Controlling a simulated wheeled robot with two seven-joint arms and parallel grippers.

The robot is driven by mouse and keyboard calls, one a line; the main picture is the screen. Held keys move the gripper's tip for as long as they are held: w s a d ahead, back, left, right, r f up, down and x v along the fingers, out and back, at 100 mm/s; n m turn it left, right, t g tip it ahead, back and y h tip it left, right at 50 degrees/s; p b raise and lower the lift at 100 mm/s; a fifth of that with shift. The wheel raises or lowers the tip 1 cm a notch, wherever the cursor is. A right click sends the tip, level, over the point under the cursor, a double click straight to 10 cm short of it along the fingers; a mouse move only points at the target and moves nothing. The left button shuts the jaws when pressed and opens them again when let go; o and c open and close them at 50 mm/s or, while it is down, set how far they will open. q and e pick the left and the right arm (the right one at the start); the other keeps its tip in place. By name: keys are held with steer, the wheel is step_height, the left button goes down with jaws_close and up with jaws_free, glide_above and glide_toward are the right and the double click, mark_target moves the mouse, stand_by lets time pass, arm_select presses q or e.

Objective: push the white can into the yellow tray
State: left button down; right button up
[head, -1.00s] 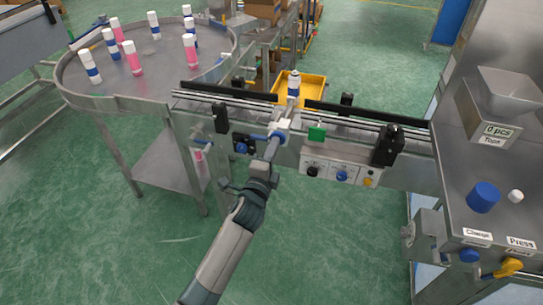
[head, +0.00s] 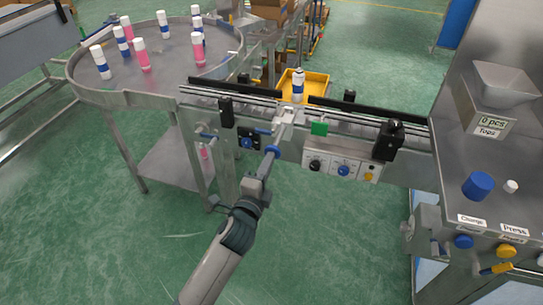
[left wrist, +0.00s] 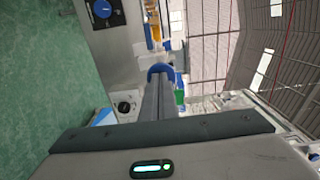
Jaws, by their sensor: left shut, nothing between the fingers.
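The white can (head: 298,87) has a blue band and stands upright at the gap between the black guide rails. The yellow tray (head: 323,86) is right behind it; I cannot tell whether the can is on the belt or over the tray's edge. A pusher with a blue knob (head: 272,151) and a pale head (head: 286,115) points at the can from the near side. My left gripper (head: 269,158) is shut and empty, its fingertips at the knob. In the left wrist view the fingers (left wrist: 160,82) meet the blue knob (left wrist: 161,70). My right gripper is out of view.
A round steel table (head: 110,97) at the left carries several white, blue and pink cans. A press station (head: 490,170) stands at the right. The floor in front is clear.

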arm_select(q)
steer(key=shift+b+v, duration=0.4)
steer(key=shift+v, duration=2)
